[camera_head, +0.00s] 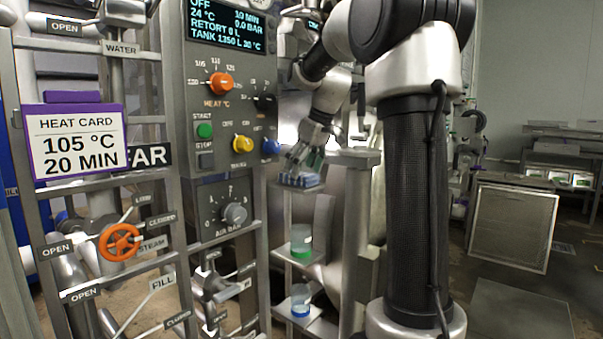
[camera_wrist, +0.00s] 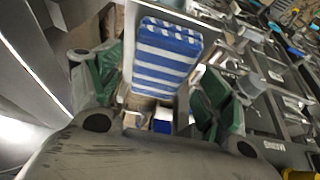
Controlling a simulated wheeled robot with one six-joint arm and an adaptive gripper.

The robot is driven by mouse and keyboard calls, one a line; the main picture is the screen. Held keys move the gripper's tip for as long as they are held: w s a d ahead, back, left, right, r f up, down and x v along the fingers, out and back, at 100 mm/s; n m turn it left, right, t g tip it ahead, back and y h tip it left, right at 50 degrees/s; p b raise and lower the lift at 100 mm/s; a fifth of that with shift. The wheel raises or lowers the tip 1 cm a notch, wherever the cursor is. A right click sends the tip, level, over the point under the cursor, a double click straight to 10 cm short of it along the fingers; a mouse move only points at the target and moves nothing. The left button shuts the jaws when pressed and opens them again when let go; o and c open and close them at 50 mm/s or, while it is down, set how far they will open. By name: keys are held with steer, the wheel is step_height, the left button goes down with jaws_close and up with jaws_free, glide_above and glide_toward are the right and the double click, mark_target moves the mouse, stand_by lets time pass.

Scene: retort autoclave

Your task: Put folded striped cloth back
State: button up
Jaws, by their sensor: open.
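The folded blue-and-white striped cloth (camera_head: 298,181) lies on a small metal shelf right of the control panel in the head view. It also shows in the wrist view (camera_wrist: 165,55), beyond and between my fingers. My gripper (camera_head: 306,160) points down just above the cloth. In the wrist view, my gripper (camera_wrist: 155,90) has its two green-padded fingers spread apart on either side of the cloth's near end. The fingers are open, with nothing clamped. Whether a fingertip touches the cloth cannot be told.
Below are shelves with a green-based clear cup (camera_head: 301,243) and a blue-based one (camera_head: 300,301). The control panel (camera_head: 225,110) with knobs stands close on the left. A metal post (camera_head: 352,220) stands close on the right.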

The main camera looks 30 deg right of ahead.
steer(key=v, duration=1)
steer(key=s+a+f+m, duration=0.2)
steer(key=s+a+f, duration=0.2)
steer(key=s+f, duration=0.5)
steer(key=s+a+f+m+h, duration=0.1)
steer(key=s+a+f, duration=0.3)
steer(key=s+f, duration=0.6)
steer(key=s+m, duration=0.1)
steer(key=s, duration=0.5)
steer(key=shift+a+f, duration=0.2)
steer(key=shift+a, duration=0.05)
steer(key=shift+s, duration=0.2)
